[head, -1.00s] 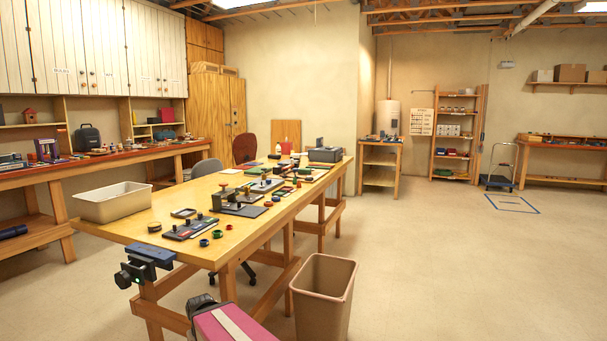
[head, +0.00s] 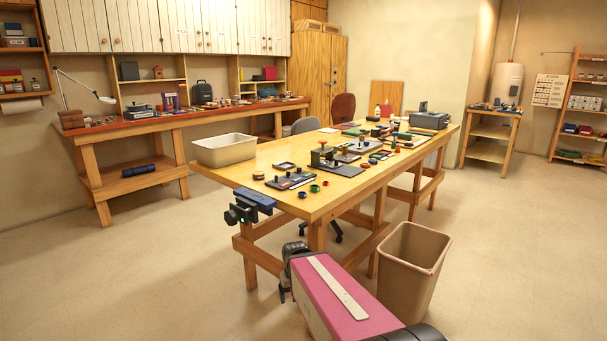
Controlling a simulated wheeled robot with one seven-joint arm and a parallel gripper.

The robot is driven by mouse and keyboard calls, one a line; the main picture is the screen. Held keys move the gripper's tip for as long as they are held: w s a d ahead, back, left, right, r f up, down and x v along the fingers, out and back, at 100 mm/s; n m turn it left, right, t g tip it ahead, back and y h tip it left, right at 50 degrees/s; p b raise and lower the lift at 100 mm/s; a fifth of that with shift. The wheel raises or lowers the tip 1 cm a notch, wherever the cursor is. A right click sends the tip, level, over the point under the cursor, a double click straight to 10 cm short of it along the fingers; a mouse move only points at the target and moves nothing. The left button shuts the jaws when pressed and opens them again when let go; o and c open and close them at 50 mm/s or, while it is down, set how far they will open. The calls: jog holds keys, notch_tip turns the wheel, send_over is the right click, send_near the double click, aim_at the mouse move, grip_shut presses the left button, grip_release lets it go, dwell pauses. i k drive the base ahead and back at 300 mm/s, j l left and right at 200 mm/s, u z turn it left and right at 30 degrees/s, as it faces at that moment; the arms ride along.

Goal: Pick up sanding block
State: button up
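I cannot pick out a sanding block for certain; the items on the wooden workbench (head: 262,168) are too small to tell apart. They include a dark tray with knobbed pieces (head: 291,179), a dark block on a flat plate (head: 323,157), and small red, green and blue rings (head: 314,188). More items crowd toward the bench's far end. My gripper (head: 287,285) is low in front of the bench's near end, below its top and apart from the items. It is dark and partly hidden by my pink arm, so its fingers cannot be made out.
A blue and black vise (head: 248,205) sticks out from the bench's near left corner. A beige bin (head: 411,270) stands on the floor right of my arm. A long side bench (head: 160,122) lines the left wall. Floor at left is clear.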

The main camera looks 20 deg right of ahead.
aim_at(403, 135)
jog(key=k+l, duration=0.15)
jog(key=l, duration=0.2)
jog(key=k+l, duration=0.1)
jog(key=l, duration=0.3)
jog(key=k+l, duration=0.15)
jog(key=l, duration=0.2)
jog(key=k+l, duration=0.1)
jog(key=l, duration=0.25)
jog(key=l+u, duration=0.1)
jog(key=l, duration=1.5)
jog(key=k+l+u, duration=0.15)
jog(key=l, duration=0.65)
jog(key=l+u, duration=0.1)
jog(key=l, duration=0.7)
